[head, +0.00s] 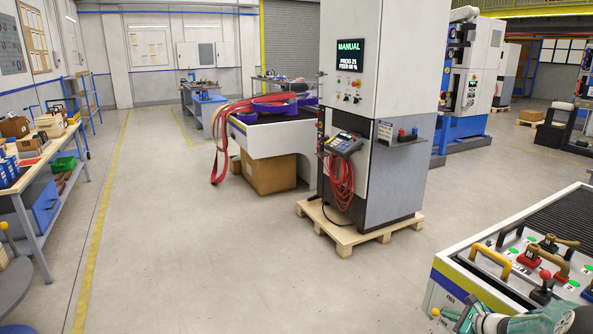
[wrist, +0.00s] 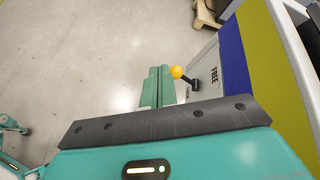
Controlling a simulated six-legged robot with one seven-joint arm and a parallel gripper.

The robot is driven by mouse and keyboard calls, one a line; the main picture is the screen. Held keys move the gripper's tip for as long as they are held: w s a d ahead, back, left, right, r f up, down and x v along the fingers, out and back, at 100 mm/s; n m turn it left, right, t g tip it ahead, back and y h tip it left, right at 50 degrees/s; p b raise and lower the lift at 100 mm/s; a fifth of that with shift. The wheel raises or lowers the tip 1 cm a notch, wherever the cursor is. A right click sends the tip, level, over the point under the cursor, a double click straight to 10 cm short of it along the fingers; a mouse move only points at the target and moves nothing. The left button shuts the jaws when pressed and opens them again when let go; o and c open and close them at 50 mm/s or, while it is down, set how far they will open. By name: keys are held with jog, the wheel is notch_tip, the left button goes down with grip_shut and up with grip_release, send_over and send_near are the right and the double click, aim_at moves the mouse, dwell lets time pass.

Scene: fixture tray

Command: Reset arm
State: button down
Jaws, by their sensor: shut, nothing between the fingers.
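A lever with a yellow ball (wrist: 177,72) on a short black arm (wrist: 190,81) sticks out from the side of the bench in the wrist view. The word FREE is printed on the panel beside it, and another label is partly hidden. The yellow ball also shows in the head view (head: 435,312) at the lower right. My gripper (wrist: 158,75) has its two teal fingers shut together, empty, just left of the ball. I cannot tell whether they touch it. My gripper also shows in the head view (head: 458,314), low beside the bench.
The white bench (head: 450,268) has a dark ribbed top with several handles and a red-based black knob (head: 542,289) near my arm. A machine cabinet (head: 385,100) on a wooden pallet (head: 345,238) stands behind. Open floor lies to the left.

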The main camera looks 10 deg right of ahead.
jog(key=s+a+r+n+g, duration=0.3)
jog(key=a+r+n, duration=0.4)
jog(key=a+r, duration=0.5)
jog(key=s+a+r+n+g, duration=0.3)
jog(key=a+r+n, duration=0.5)
jog(key=a, duration=0.7)
jog(key=s+a+r+n+h, duration=0.1)
jog(key=s+a+r+n, duration=0.4)
jog(key=s+a+r, duration=0.5)
jog(key=s+a+n+h, duration=0.2)
jog(key=s+n, duration=0.4)
jog(key=s, duration=0.9)
jog(key=shift+s+h, duration=0.2)
jog(key=shift+h, duration=0.2)
jog(key=shift+d, duration=0.15)
